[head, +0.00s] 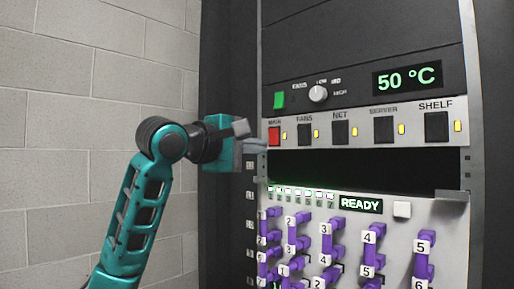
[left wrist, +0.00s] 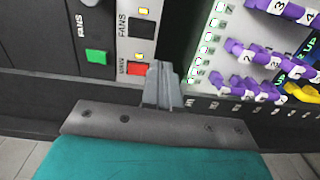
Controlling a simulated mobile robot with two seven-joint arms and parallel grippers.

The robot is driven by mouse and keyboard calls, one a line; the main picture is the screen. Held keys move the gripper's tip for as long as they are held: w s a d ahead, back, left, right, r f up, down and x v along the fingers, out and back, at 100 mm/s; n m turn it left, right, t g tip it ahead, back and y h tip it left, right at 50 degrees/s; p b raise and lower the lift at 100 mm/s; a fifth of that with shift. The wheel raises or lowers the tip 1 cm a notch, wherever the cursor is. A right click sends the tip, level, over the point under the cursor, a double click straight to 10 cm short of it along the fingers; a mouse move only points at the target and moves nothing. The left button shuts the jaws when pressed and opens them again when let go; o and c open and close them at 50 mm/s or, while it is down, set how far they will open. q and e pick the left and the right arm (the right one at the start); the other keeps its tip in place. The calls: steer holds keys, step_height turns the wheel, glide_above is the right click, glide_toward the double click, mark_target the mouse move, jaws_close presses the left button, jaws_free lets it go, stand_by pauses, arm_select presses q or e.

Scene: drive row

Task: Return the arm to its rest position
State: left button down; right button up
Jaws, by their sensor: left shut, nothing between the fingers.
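My left arm (head: 145,190) is teal and black and comes in from the lower left of the head view. It is bent at the elbow and reaches toward the left edge of the rack. My left gripper (head: 256,146) is at the rack's left post, just below the red switch (head: 274,135). Its grey fingers are together with nothing between them, as the left wrist view shows (left wrist: 163,72). In that view the fingertips overlap the rack face beside the red switch (left wrist: 138,69); I cannot tell whether they touch it. My right gripper is not in view.
The rack has a fan panel with a knob (head: 318,93), a green switch (head: 279,100) and a "50 °C" display (head: 407,80). Below are a dark open slot (head: 360,164), a READY display (head: 361,205) and several purple numbered handles (head: 326,240). A block wall (head: 70,100) stands at the left.

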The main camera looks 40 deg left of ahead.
arm_select(q)
steer(key=w+d+f+m+g, duration=0.2)
steer(key=d+f+m+g, duration=0.15)
steer(key=f, duration=1.05)
steer(key=w+d+f+m+g, duration=0.15)
steer(key=d+f+m, duration=0.25)
steer(key=f, duration=1)
steer(key=s+d+f+m+g, duration=0.25)
steer(key=s+f, duration=0.25)
steer(key=f, duration=0.4)
steer(key=s+d+f+m+g, duration=0.25)
steer(key=s+f, duration=0.25)
steer(key=f, duration=0.3)
steer(key=s+d+f+m+g+y, duration=0.1)
steer(key=s+d+f+m+g, duration=0.15)
steer(key=s+f, duration=0.5)
steer(key=s+d+f+m+g, duration=0.1)
steer(key=s+f+m, duration=0.35)
steer(key=s, duration=0.65)
steer(key=w+d+f+t+h, duration=0.1)
steer(key=w+d+f+t, duration=0.2)
steer(key=w+f+t, duration=0.3)
step_height(320, 180, down, 3)
steer(key=shift+w+t, duration=0.35)
steer(key=shift+w, duration=0.2)
